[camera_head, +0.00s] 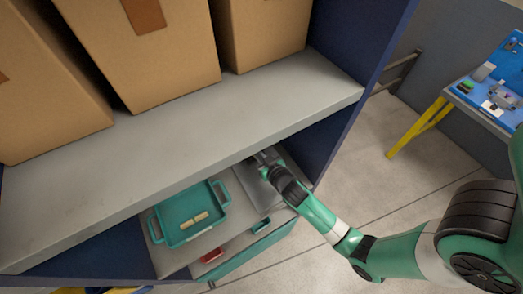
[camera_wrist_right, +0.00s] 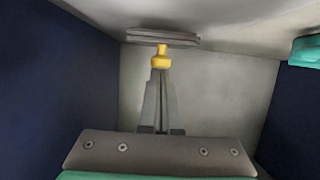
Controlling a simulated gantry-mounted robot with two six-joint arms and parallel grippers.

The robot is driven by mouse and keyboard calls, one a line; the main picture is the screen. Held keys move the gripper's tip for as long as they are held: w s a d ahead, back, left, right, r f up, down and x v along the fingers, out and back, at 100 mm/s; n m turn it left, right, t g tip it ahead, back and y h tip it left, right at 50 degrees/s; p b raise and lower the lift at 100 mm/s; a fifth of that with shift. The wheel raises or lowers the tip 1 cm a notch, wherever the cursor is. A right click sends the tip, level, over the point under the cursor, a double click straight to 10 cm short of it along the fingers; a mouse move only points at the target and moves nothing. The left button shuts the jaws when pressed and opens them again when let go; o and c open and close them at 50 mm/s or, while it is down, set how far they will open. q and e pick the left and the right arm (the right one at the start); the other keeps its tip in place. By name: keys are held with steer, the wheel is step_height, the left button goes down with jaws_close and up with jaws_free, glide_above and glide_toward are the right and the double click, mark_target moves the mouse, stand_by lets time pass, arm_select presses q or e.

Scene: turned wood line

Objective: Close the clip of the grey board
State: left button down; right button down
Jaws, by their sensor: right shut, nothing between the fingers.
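The grey board (camera_head: 257,187) lies in the lower shelf compartment, right of a teal tray, partly hidden by my right arm. In the right wrist view, its pale surface (camera_wrist_right: 218,95) fills the middle. The clip (camera_wrist_right: 162,37) is a dark grey layered bar at the far edge, with a yellow tab (camera_wrist_right: 162,59) towards me. I cannot tell whether the clip is open or closed. My right gripper (camera_wrist_right: 161,72) is shut and empty, its tips at the yellow tab; contact is unclear. In the head view this gripper (camera_head: 264,158) reaches under the upper shelf. My left gripper is out of view.
The teal tray (camera_head: 160,222) holds two small wooden pieces (camera_head: 201,217). A red item (camera_head: 212,255) and a small teal item (camera_head: 261,227) lie in front. The upper shelf (camera_head: 180,128) with cardboard boxes (camera_head: 165,50) overhangs the compartment. A dark blue side panel (camera_head: 345,135) stands close on the right.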

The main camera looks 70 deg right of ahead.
steer(key=shift+s+a+f, duration=0.1)
steer(key=shift+s+a, duration=0.05)
steer(key=shift+a, duration=0.1)
steer(key=shift+d, duration=0.1)
steer(key=shift+r+p, duration=0.85)
